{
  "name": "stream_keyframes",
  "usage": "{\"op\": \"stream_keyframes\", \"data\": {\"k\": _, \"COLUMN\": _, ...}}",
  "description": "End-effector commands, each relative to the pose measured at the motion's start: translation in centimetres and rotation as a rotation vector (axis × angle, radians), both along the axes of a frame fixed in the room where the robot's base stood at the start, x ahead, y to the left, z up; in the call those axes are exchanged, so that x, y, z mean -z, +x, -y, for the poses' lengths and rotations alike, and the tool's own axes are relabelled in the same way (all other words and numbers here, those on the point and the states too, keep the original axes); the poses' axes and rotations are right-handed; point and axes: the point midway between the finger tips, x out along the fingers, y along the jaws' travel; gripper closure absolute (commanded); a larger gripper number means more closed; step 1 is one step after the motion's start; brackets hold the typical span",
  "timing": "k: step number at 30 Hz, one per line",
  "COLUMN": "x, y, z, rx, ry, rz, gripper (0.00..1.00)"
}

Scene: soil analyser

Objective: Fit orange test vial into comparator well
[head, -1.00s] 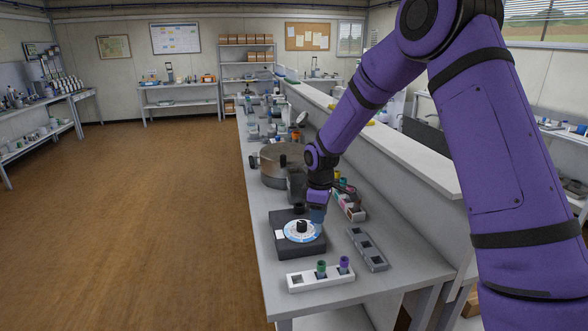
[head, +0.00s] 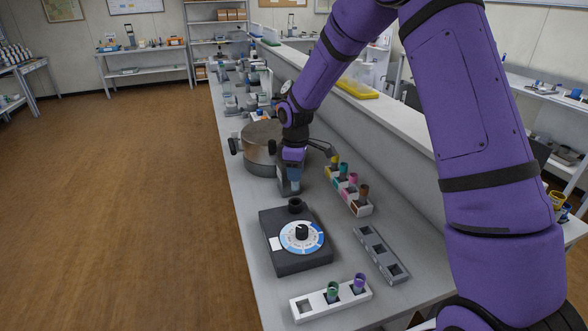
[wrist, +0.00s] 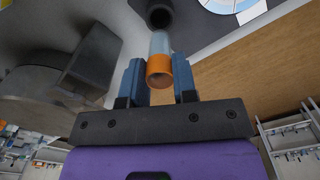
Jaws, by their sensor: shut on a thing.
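My gripper (wrist: 157,84) is shut on the orange test vial (wrist: 160,72). Its blue fingers stand on either side of the orange band, and the pale clear end points toward the comparator. In the head view my gripper (head: 291,186) is just behind and above the comparator's well, and the vial cannot be made out there. The comparator (head: 275,256) is a black box with a blue and white dial. Its well (head: 295,204) is a round black collar at the box's far edge. In the wrist view the well (wrist: 159,16) lies just beyond the vial's clear end, apart from it.
A white rack (head: 314,307) with green and purple vials stands in front. An empty grey rack (head: 379,254) lies to the comparator's right. A holder with several coloured vials (head: 349,196) is behind that. A round metal pot (head: 263,152) stands close behind my gripper.

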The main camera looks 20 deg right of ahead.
Motion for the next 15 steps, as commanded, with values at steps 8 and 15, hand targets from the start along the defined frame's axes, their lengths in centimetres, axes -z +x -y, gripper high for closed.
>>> {"op": "stream_keyframes", "data": {"k": 8, "x": 0.3, "y": 0.0, "z": 0.0, "rx": 0.000, "ry": 0.000, "rz": 0.000, "gripper": 0.94}}
{"op": "stream_keyframes", "data": {"k": 15, "x": 1.9, "y": 0.0, "z": 0.0, "rx": -0.001, "ry": 0.000, "rz": -0.002, "gripper": 0.94}}
